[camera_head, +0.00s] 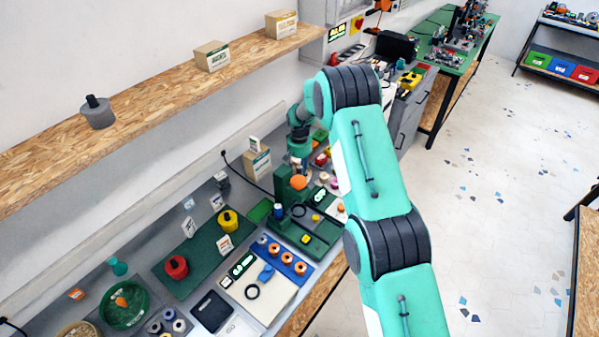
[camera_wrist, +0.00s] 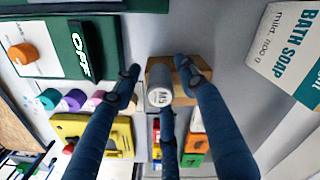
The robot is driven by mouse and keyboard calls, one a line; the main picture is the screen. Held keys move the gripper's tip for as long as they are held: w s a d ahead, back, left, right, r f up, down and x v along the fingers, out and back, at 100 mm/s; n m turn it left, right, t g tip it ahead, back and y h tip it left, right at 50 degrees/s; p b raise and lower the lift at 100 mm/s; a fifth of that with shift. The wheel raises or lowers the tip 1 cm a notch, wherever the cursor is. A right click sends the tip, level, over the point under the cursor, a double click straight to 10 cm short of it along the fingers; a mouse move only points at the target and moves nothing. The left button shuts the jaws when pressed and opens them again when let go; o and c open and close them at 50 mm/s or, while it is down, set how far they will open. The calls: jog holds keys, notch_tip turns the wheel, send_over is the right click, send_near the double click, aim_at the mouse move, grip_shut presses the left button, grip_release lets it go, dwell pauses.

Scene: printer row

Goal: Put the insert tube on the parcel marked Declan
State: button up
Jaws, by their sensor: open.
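A grey cylinder with a light end marked M5, which looks like the insert tube (camera_wrist: 160,88), shows in the wrist view with its end facing the camera. My gripper (camera_wrist: 158,70) is open, with its dark fingers on both sides of this tube and a third finger below it. I cannot tell whether any finger touches it. In the head view the end of my arm (camera_head: 300,143) is over the bench and the tube cannot be made out. I cannot read Declan on either.
A brown block (camera_wrist: 191,72) is right behind the tube. A bath soap box (camera_wrist: 288,50) is at the upper right and a yellow item (camera_wrist: 92,133) at the lower left. A grey weight-like object (camera_head: 97,112) stands on the wooden shelf (camera_head: 150,92), which has bare stretches.

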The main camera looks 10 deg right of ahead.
jog(key=shift+r, duration=0.15)
jog(key=shift+r+b, duration=0.35)
jog(key=shift+r, duration=5.65)
notch_tip(320, 180, up, 19)
jog(key=t, duration=0.1)
send_over(300, 167)
jog(key=s+d, duration=0.3)
jog(key=s, duration=0.6)
jog(key=s+d+r+t, duration=0.2)
jog(key=s+r, duration=1)
jog(key=s, duration=0.2)
jog(key=s+d+r+t, duration=0.1)
jog(key=s+r, duration=0.2)
jog(key=s, duration=0.5)
jog(key=s+d+r, duration=0.1)
jog(key=s+r, duration=0.2)
jog(key=s, duration=0.6)
jog(key=s+d+f+t, duration=0.1)
jog(key=s+f, duration=0.1)
jog(key=s, duration=1.5)
jog(key=shift+s+d+f+t, duration=0.2)
jog(key=shift+s+t, duration=0.1)
jog(key=shift+s, duration=0.1)
